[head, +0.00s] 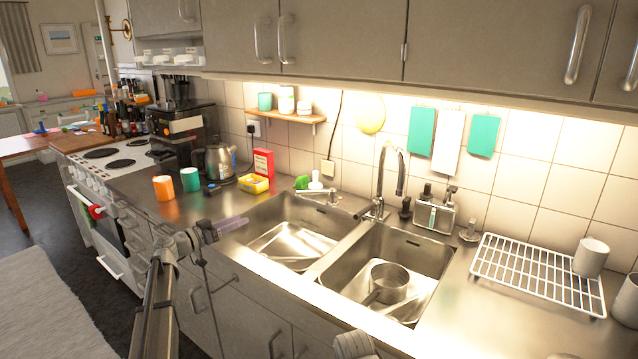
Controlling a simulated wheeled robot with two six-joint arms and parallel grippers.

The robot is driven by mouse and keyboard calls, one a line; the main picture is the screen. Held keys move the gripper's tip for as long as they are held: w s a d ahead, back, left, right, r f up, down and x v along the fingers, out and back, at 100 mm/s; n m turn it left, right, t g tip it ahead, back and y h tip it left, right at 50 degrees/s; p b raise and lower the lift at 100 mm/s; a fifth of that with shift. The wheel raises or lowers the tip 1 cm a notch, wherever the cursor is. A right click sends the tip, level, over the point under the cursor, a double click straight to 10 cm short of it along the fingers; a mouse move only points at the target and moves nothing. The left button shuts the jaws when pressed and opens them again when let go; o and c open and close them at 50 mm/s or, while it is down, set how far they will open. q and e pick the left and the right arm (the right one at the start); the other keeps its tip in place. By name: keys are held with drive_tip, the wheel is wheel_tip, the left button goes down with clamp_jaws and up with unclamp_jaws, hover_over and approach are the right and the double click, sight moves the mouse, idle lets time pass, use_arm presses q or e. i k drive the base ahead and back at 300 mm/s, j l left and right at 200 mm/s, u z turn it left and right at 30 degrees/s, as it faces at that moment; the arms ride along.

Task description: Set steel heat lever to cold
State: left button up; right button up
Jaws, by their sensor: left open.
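A tall steel tap (382,180) with a curved neck stands behind the two sinks, near the divider between them. Small steel parts show at its base, but they are too small to tell which is the heat lever or how it is set. My left gripper (236,224) is open and empty, over the counter's front edge at the left sink's left side. It is well apart from the tap, in front and to the left.
A saucepan (388,284) sits in the right sink (425,262). The left sink (290,215) is beside it. A soap caddy (433,217) stands right of the tap. A white dish rack (535,272) is at right. A kettle (217,163) and cups stand at left.

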sight(332, 193)
drive_tip(key=i+j+z, duration=0.1)
drive_tip(key=j+z, duration=0.25)
drive_tip(key=j, duration=0.35)
drive_tip(key=j+z, duration=0.4)
drive_tip(key=j, duration=0.3)
drive_tip(key=j+z, duration=0.3)
drive_tip(key=j, duration=0.5)
drive_tip(key=i, duration=0.35)
